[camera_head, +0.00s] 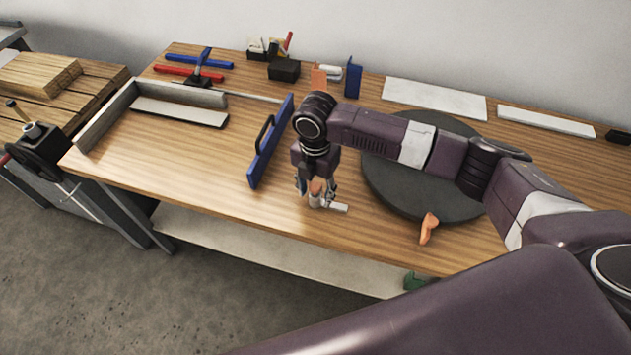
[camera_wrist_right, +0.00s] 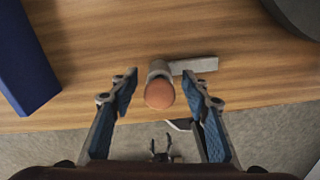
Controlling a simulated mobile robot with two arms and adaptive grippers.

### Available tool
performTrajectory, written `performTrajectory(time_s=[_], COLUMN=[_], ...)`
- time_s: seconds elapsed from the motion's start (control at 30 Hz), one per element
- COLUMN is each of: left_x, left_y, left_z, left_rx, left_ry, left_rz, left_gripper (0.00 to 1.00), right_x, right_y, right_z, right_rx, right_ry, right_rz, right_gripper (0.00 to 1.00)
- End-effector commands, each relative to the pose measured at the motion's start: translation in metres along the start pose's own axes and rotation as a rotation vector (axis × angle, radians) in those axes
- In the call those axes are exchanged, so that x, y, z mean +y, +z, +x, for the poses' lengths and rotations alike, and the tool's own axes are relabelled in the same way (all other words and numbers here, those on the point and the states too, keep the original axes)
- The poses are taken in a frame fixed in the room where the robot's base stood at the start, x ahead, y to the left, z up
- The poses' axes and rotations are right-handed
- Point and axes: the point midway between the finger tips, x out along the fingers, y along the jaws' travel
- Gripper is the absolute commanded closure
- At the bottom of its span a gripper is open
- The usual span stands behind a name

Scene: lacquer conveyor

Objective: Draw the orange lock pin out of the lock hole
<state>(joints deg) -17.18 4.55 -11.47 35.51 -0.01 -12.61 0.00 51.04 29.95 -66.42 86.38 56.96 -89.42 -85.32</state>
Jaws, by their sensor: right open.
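The orange lock pin (camera_head: 317,186) shows its rounded top near the table's front edge. In the right wrist view, the pin (camera_wrist_right: 159,95) is seen almost from above. A grey metal collar (camera_wrist_right: 159,69) surrounds or stands behind its top, with a flat pale bar (camera_wrist_right: 196,65) reaching to the right. The lock hole itself is hidden. My right gripper (camera_head: 315,190) is open and points down over the pin. In the wrist view its fingers (camera_wrist_right: 159,88) stand on either side of the orange top, with a gap on both sides. My left gripper is out of view.
A blue board with a black handle (camera_head: 268,143) stands just left of my right gripper. A dark round plate (camera_head: 385,185) lies to the right, with another orange piece (camera_head: 429,228) at its front. The wooden table (camera_head: 200,180) is clear at front left.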

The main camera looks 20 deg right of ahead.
Motion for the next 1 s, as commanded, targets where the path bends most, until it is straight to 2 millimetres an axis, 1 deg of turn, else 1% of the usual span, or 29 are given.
performTrajectory(time_s=[0.1,0.33,0.37,0.73,0.77,0.9,0.93,1.0], left_x=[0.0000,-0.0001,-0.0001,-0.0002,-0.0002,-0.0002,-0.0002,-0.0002], left_y=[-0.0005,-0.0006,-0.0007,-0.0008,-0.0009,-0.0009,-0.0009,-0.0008], left_z=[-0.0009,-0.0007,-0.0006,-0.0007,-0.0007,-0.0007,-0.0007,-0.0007], left_rx=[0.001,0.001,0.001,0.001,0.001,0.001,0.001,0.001], left_ry=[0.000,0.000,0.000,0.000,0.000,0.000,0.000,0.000], left_rz=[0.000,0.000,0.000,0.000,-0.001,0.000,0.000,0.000], left_gripper=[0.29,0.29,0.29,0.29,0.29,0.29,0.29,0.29], right_x=[0.0002,0.0002,0.0002,0.0000,0.0000,0.0000,0.0000,0.0000], right_y=[-0.0002,-0.0001,-0.0001,0.0001,0.0000,0.0001,0.0001,0.0001], right_z=[0.0043,0.0052,0.0052,0.0049,0.0049,0.0049,0.0049,0.0049], right_rx=[0.000,-0.001,-0.001,-0.001,-0.001,-0.001,-0.001,-0.001], right_ry=[0.001,0.001,0.001,0.000,0.000,0.000,0.000,0.001], right_rz=[0.000,0.000,0.000,0.000,0.000,0.000,0.000,0.000], right_gripper=[0.57,0.57,0.59,1.00,0.75,0.59,0.57,0.57])
